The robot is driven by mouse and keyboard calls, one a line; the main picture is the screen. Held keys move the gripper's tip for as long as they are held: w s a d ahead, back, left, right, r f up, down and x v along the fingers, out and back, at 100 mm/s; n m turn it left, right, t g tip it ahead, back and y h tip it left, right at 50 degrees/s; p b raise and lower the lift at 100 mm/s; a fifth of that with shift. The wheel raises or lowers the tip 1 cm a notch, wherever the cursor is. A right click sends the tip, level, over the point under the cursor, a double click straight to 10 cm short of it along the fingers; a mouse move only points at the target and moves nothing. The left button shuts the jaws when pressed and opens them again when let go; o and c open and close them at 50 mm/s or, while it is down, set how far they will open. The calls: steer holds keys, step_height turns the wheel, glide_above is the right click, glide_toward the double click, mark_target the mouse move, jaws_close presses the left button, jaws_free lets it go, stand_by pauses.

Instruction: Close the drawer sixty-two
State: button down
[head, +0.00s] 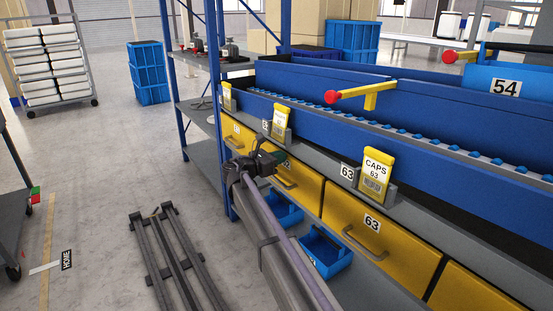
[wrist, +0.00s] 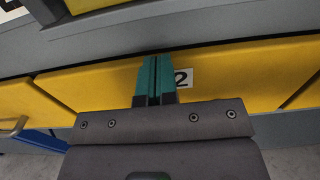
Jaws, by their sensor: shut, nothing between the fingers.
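The yellow drawer front (head: 305,188) just beyond my gripper (head: 273,158) in the head view sits between drawer 63 and a yellow drawer further left. In the wrist view, its front (wrist: 240,72) has a white label (wrist: 184,78) showing a "2"; my fingers hide the rest. My teal fingers (wrist: 154,62) are shut and empty, with their tips over the drawer front beside the label. I cannot tell whether they touch it. The front looks about level with its neighbours; a small gap cannot be ruled out. Its handle shows partly in the head view (head: 287,184).
Drawer 63 (head: 375,240) is to the right. Blue bins (head: 327,252) are below the drawers. Yellow card holders (head: 375,175) stand on the grey ledge above. A dark rail frame (head: 170,255) lies on the floor; the floor to the left is mostly clear.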

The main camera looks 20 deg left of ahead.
steer(key=shift+w+d+r, duration=0.1)
steer(key=shift+w, duration=0.1)
steer(key=v, duration=1.4)
steer(key=shift+s, duration=0.2)
